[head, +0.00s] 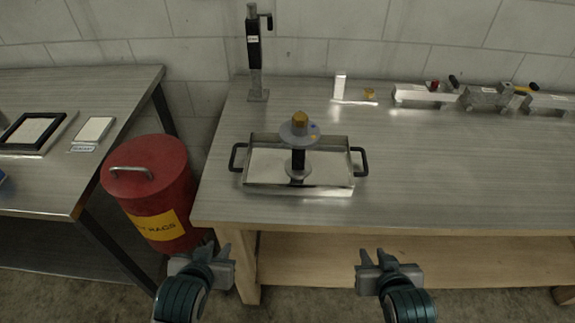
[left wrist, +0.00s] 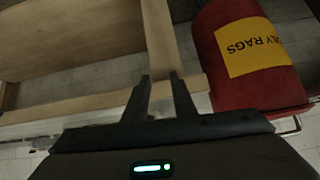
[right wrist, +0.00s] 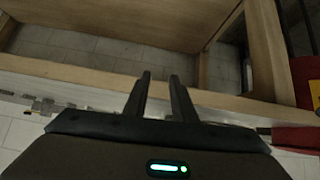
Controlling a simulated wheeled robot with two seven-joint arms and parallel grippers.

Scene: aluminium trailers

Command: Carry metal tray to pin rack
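The metal tray (head: 264,168) is a shallow rectangular pan with a black loop handle at its left and right ends. It lies flat on the workbench near its front left. A dark post with a round grey disc and an orange-brown top (head: 300,131) stands in the tray. I cannot tell for sure which thing is the pin rack. My left gripper (head: 212,252) is open and empty, low in front of the bench's left end. My right gripper (head: 373,258) is open and empty, in front of the bench and right of the tray. Both are apart from the tray.
A red rag bin (head: 150,190) stands between the workbench (head: 440,180) and a left table (head: 110,150). A black upright stand (head: 254,60) is at the bench's back left. Metal fixtures (head: 425,95) line the back right. The bench right of the tray is clear.

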